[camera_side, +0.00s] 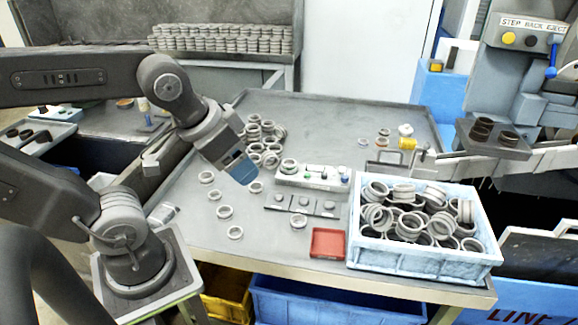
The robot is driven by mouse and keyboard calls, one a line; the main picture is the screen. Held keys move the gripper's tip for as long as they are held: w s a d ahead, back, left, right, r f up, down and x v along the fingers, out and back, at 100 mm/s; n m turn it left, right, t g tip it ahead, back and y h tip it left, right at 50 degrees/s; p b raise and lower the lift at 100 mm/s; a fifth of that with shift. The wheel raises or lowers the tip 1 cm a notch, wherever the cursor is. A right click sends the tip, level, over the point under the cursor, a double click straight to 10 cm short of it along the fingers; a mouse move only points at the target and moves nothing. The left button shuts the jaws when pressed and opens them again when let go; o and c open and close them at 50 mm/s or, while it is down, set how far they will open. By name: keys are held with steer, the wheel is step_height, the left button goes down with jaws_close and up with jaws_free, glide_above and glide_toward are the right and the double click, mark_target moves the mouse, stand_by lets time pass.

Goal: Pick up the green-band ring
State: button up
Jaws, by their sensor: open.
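Several loose grey rings lie on the grey table (330,113), among them one ring (235,233) near the front edge and one ring (224,212) behind it. At this size I cannot make out a green band on any of them. My gripper (246,178) has blue fingers pointing down and is above the left middle of the table. It is open, and no ring shows in it. A ring (256,187) shows just right of and below the fingertips. The fingers hide part of the table behind them.
A pile of rings (265,140) stands behind my gripper. A grey fixture block (310,185) with small coloured parts is to its right. A red tray (328,243) and a blue-white crate (425,264) full of rings stand at the front right. A machine (515,85) is at far right.

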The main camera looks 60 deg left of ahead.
steer(key=w+a+r+n+g+y, duration=0.1)
steer(key=w+a+n, duration=0.35)
steer(key=w, duration=0.75)
steer(key=n+g+y, duration=0.1)
steer(key=n+g, duration=0.1)
steer(key=n, duration=0.3)
glide_above(289, 164)
steer(key=s+d, duration=0.2)
steer(key=shift+m, duration=0.25)
step_height(289, 164, down, 30)
steer(key=shift+a+f, duration=0.1)
steer(key=shift+x, duration=2.95)
steer(key=shift+w, duration=0.1)
